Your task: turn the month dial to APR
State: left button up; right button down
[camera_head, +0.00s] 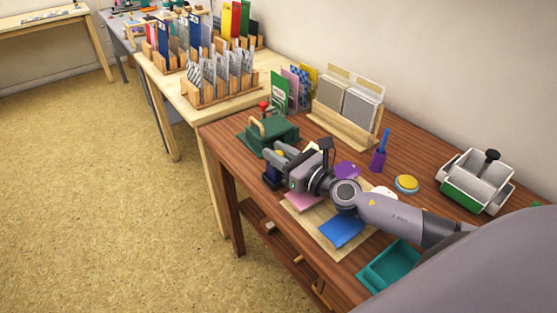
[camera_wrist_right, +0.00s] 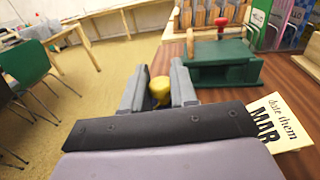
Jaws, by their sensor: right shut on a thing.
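My right gripper (camera_head: 280,159) reaches in from the right to the left edge of the brown desk. In the right wrist view its fingers (camera_wrist_right: 159,92) are shut on a yellow knob (camera_wrist_right: 160,89), which looks like the month dial. The knob also shows in the head view (camera_head: 279,152), above a dark blue body (camera_head: 271,178) that is partly hidden by the gripper. The dial's month lettering cannot be read. A cream card (camera_wrist_right: 273,125) at the right of the wrist view reads "date them MAR". My left gripper is not in view.
A green device (camera_head: 272,137) with a wooden handle stands just behind the gripper. A mat with pink and blue sheets (camera_head: 343,230) lies under my forearm. A teal tray (camera_head: 391,267), a purple pen cup (camera_head: 378,161) and a wooden card rack (camera_head: 345,129) are nearby.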

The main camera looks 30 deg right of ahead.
dwell(0.5)
jog(key=c, duration=1)
grip_release()
jog(key=b+v, duration=0.1)
jog(key=v, duration=0.4)
jog(key=shift+s+d+f, duration=0.1)
jog(key=shift+s+d, duration=0.1)
jog(key=shift+s, duration=0.05)
jog(key=shift+b+v, duration=0.3)
jog(key=shift+v, duration=0.5)
